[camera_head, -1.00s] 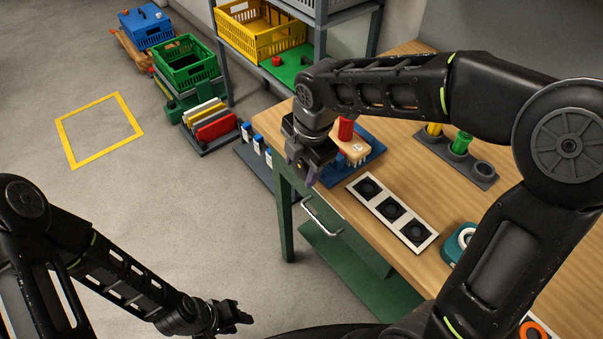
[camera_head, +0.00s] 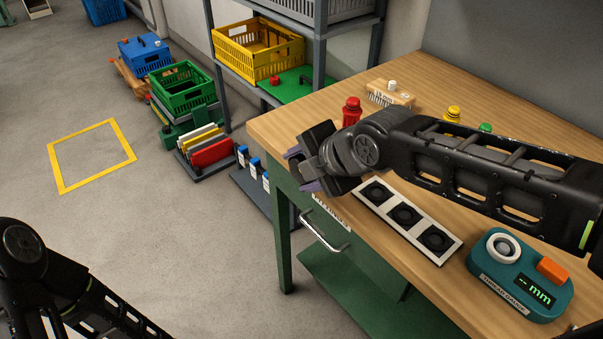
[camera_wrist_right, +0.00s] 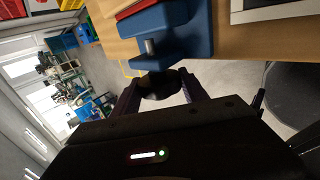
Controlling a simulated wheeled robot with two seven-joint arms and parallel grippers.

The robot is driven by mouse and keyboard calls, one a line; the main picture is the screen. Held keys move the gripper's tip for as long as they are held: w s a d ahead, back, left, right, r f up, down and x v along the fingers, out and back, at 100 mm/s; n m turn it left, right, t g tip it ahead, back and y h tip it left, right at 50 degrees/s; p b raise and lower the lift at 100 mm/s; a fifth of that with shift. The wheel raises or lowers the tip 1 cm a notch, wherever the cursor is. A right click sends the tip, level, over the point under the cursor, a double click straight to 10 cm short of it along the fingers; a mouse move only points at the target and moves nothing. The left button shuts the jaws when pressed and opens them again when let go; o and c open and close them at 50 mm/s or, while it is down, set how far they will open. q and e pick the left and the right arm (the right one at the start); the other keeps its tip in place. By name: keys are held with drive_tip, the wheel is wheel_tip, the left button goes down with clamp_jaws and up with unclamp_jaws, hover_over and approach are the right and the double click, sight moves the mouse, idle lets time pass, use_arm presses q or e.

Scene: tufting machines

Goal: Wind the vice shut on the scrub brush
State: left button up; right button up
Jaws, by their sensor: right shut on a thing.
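The scrub brush (camera_head: 390,94), a tan wooden block with bristles beneath and a white knob on top, shows at the table's back left in the head view. My right gripper (camera_head: 302,169) is at the table's left end, by the front corner. In the right wrist view its fingers are shut on a dark round piece, apparently the vice's handle (camera_wrist_right: 160,86). Beyond it is the blue vice (camera_wrist_right: 183,35) with a metal screw, at the table edge. My left gripper is out of frame.
A red piece (camera_head: 351,110) stands just behind my right wrist. A panel with three dark round sockets (camera_head: 404,214) and a teal gauge (camera_head: 520,275) lie on the wooden table. A drawer handle (camera_head: 325,232) juts from its front.

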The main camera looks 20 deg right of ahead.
drive_tip(key=o, duration=1.4)
drive_tip(key=shift+c, duration=0.2)
drive_tip(key=shift+s+r, duration=0.1)
drive_tip(key=v, duration=0.7)
drive_tip(key=shift+s+r+p, duration=0.2)
drive_tip(key=shift+r+p, duration=0.05)
drive_tip(key=shift+p, duration=0.15)
